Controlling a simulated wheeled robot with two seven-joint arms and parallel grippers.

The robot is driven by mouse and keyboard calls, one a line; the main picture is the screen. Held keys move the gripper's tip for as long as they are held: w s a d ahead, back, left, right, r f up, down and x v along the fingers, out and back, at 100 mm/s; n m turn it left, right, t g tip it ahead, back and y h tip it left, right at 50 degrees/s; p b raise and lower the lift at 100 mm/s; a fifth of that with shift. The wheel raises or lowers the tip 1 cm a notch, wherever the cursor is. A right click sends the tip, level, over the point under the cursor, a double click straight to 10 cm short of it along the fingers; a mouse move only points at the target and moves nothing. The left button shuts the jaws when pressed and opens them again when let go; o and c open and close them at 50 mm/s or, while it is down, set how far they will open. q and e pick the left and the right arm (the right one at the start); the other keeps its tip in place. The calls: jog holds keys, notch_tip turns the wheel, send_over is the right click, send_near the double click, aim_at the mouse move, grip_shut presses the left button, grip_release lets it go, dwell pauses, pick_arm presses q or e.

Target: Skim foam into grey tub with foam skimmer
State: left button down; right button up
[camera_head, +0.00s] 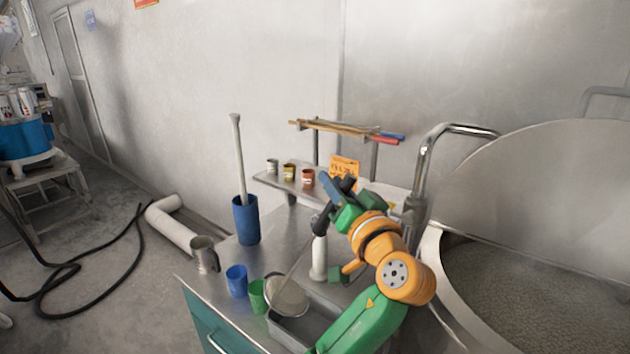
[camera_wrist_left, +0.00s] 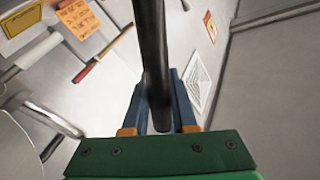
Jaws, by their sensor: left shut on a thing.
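The foam skimmer (camera_head: 287,296) has a round, pale mesh head and a thin shaft rising to a dark handle. My left gripper (camera_head: 332,198) is shut on the handle, and the dark handle (camera_wrist_left: 152,60) runs between the blue fingers (camera_wrist_left: 160,100) in the left wrist view. The skimmer head hangs over the grey tub (camera_head: 318,303) on the metal table; I cannot tell whether it touches the rim. My arm hides part of the tub. A big steel vat (camera_head: 440,270) at the right holds a greyish, grainy surface (camera_head: 540,290). My right gripper is not in view.
A metal mug (camera_head: 204,254), a blue cup (camera_head: 237,281) and a green cup (camera_head: 257,297) stand left of the tub. A tall blue container (camera_head: 245,222) with a paddle stands behind. A small shelf (camera_head: 275,184) holds little pots. A bent steel pipe (camera_head: 425,150) rises beside the vat.

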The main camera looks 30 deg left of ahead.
pick_arm(q)
jog(key=w+d+f+m+t+b, duration=0.1)
jog(key=w+d+f+m+b, duration=0.4)
jog(key=w+d, duration=0.3)
jog(key=shift+d+f+m, duration=0.3)
jog(key=shift+d+m, duration=0.1)
jog(key=shift+d, duration=0.35)
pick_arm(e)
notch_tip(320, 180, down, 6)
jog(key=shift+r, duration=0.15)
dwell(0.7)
